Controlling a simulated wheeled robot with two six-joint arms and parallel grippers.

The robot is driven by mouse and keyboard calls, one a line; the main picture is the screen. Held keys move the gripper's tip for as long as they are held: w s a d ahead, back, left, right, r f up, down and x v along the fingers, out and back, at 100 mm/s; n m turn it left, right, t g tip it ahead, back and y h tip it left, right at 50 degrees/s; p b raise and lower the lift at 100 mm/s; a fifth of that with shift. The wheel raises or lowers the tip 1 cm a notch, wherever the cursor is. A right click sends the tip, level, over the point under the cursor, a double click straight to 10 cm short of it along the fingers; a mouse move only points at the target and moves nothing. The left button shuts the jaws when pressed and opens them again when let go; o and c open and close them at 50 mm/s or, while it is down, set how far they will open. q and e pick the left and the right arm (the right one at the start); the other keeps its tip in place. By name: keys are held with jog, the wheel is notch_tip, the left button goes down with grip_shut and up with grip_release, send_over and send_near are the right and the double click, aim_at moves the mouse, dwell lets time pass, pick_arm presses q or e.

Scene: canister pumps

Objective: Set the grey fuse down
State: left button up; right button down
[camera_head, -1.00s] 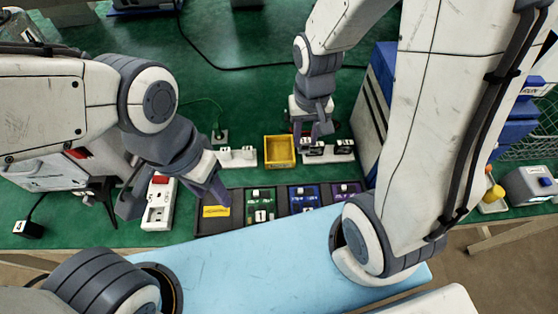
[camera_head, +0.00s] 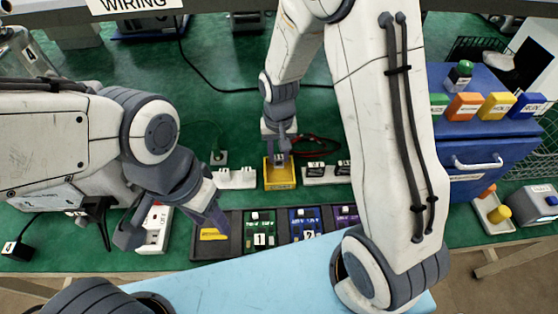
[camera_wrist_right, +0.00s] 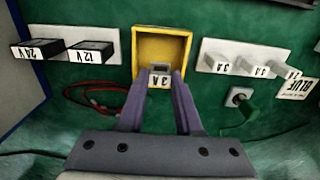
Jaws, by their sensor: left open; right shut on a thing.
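My right gripper (camera_head: 281,160) is shut on a small grey fuse, marked 3 A in the right wrist view (camera_wrist_right: 159,77). It points down at the yellow tray (camera_head: 281,184), an open square box. In the right wrist view the fuse overlaps the near part of the yellow tray (camera_wrist_right: 162,37). I cannot tell whether it touches the tray. My left gripper (camera_head: 168,226) is open and empty, its fingers spread above the near left of the bench.
A white rack with several grey 3 A fuses (camera_wrist_right: 245,65) and a white rack with black 24 V and 12 V blocks (camera_wrist_right: 90,51) flank the tray. A dark case (camera_head: 230,246) with labelled modules lies nearer. A blue cabinet (camera_head: 490,150) stands right.

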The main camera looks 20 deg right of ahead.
aim_at(279, 158)
jog(key=shift+f, duration=1.75)
jog(key=shift+f, duration=0.15)
jog(key=c, duration=0.6)
grip_release()
notch_tip(279, 158, up, 12)
jog(key=shift+r, duration=0.1)
jog(key=s+a+r+n, duration=0.2)
jog(key=s+n, duration=0.1)
jog(key=s, duration=0.4)
jog(key=s+a+r+n, duration=0.2)
jog(key=s+a+n, duration=0.1)
jog(key=s, duration=0.4)
jog(key=s+a+r+n+y, duration=0.1)
jog(key=s+a+r+n, duration=0.1)
jog(key=s, duration=0.5)
jog(key=shift+a+n, duration=0.45)
jog(key=shift+n, duration=0.35)
